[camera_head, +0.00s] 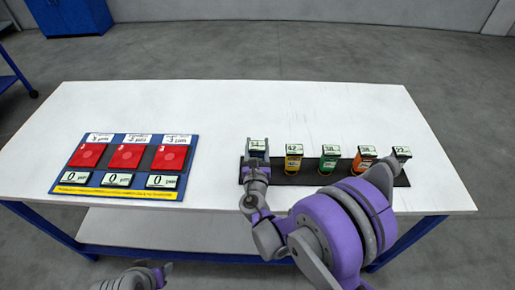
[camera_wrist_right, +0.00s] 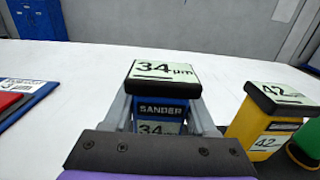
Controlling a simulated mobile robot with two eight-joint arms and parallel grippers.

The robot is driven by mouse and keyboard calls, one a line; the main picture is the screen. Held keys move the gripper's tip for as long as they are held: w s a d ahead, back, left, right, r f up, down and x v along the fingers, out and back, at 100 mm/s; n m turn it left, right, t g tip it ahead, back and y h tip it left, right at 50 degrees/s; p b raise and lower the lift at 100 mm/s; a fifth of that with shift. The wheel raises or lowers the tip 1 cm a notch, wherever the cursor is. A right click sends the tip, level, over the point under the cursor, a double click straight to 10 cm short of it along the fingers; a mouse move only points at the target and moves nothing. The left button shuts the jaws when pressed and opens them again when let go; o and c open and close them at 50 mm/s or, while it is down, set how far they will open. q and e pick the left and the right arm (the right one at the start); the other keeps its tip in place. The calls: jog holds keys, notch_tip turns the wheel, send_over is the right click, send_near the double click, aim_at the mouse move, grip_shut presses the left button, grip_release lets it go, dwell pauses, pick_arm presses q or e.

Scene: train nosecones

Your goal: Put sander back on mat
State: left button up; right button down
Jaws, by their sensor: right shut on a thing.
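My right gripper (camera_head: 257,153) is shut on a blue sander with a black top and a 34 µm label (camera_wrist_right: 164,78). In the head view the sander's labelled top (camera_head: 257,145) shows between the fingers, at the left end of the black mat (camera_head: 308,178). Its base is hidden by the gripper, so I cannot tell whether it touches the mat. Yellow (camera_head: 293,160), green (camera_head: 328,161) and orange (camera_head: 364,159) sanders stand on the mat, with a grey one (camera_head: 401,154) at the right end. My left gripper (camera_head: 162,272) shows only partly at the bottom edge.
A blue board (camera_head: 130,136) with three red squares and several white readouts lies on the left of the white table (camera_head: 240,105). The table behind the mat and between board and mat is clear. A blue cabinet (camera_head: 68,16) stands far back left.

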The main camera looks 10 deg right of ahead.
jog(key=shift+f, duration=0.45)
jog(key=shift+f, duration=0.1)
jog(key=shift+c, duration=1)
grip_release()
jog(key=b+v, duration=0.2)
jog(key=v, duration=0.8)
jog(key=shift+s+a, duration=0.1)
jog(key=shift+s, duration=0.2)
jog(key=shift+v, duration=0.75)
